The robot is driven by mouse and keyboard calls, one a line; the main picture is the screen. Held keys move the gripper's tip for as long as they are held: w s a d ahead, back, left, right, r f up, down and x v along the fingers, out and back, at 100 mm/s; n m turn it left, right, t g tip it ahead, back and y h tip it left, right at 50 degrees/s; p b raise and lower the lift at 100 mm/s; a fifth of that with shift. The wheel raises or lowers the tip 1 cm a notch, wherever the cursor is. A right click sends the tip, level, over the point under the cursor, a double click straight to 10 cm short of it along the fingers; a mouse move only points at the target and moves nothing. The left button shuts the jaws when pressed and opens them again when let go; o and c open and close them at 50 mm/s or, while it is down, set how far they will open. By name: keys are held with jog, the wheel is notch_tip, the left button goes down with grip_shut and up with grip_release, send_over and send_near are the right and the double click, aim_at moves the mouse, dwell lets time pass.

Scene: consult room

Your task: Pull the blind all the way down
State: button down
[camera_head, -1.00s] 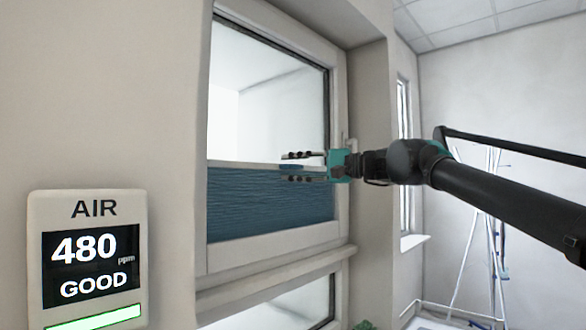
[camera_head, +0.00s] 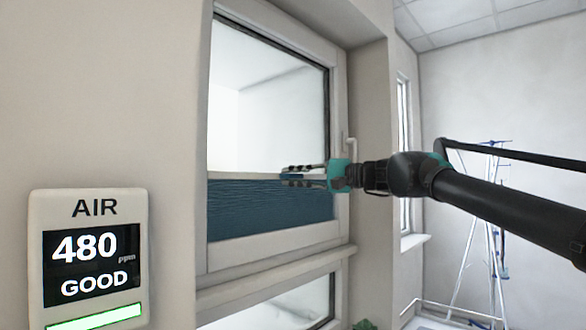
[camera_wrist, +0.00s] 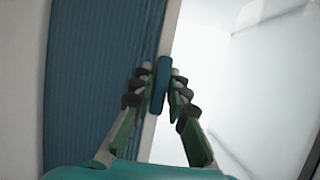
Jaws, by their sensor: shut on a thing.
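The blue pleated blind (camera_head: 255,210) covers the lower part of the upper window pane, below a pale rail (camera_head: 240,176) along its top edge. Bare glass shows above the rail. My gripper (camera_head: 304,176) reaches in from the right at the rail's height. In the wrist view, the fingers (camera_wrist: 160,88) are shut on a small blue tab (camera_wrist: 161,78) at the pale rail. The blind fabric (camera_wrist: 95,75) lies to the left of the rail there, and bright glass to the right. In the head view the fingers largely hide the tab.
The window frame (camera_head: 275,247) surrounds the pane, with a window handle (camera_head: 349,146) on its right side. A lower pane is below. An air display (camera_head: 90,255) hangs on the left wall. A ladder (camera_head: 482,235) stands far right, well beyond my arm.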

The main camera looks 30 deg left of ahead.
notch_tip(320, 180, down, 9)
jog(key=shift+f, duration=0.1)
jog(key=c, duration=1.6)
grip_release()
jog(key=shift+o, duration=0.2)
jog(key=w+d, duration=0.1)
jog(key=d, duration=1.1)
jog(key=shift+w, duration=0.2)
